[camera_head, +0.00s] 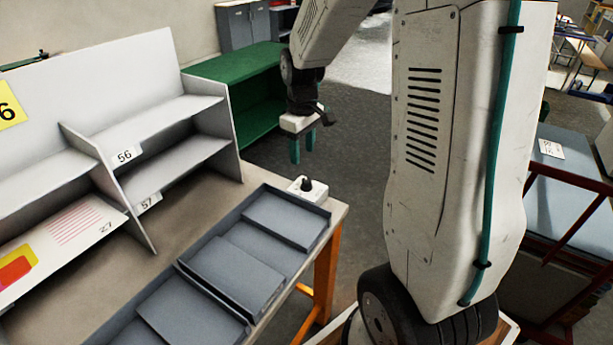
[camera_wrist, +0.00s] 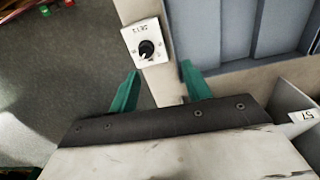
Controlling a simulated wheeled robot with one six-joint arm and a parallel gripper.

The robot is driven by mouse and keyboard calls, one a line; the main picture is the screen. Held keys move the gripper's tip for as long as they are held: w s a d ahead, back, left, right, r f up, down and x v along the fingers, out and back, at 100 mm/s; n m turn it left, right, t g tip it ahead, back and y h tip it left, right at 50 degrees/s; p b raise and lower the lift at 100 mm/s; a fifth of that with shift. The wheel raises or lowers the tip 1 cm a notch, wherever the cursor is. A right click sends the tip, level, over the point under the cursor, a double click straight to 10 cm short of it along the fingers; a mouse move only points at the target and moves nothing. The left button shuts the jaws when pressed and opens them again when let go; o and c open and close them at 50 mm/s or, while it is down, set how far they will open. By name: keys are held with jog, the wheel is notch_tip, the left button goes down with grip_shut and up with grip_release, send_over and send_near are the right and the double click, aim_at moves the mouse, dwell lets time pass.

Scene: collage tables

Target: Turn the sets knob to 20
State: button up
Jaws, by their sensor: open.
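The sets knob (camera_wrist: 146,49) is a round black knob with a white mark, on a pale square plate lettered "SETS". In the head view the same knob (camera_head: 306,183) stands on a white box (camera_head: 315,191) at the table's far corner. My gripper (camera_head: 302,150) has green fingers and hangs above and behind the box, apart from it. In the wrist view my gripper (camera_wrist: 160,82) is open and empty, and the knob lies ahead of the fingertips, roughly between them and slightly left. The numbers around the knob are too small to read.
Grey trays (camera_head: 235,275) fill the table beside the knob box. A white shelf unit (camera_head: 165,135) with labels 56 and 57 stands at the left. A green cabinet (camera_head: 235,68) stands behind. Open floor (camera_head: 350,150) lies beyond the table's corner.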

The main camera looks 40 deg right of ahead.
send_over(307, 180)
jog(key=shift+n, duration=0.3)
notch_tip(307, 180, down, 4)
jog(key=shift+f, duration=0.25)
notch_tip(307, 180, down, 8)
jog(key=shift+r, duration=0.1)
jog(key=shift+c, duration=0.2)
jog(key=c, duration=0.9)
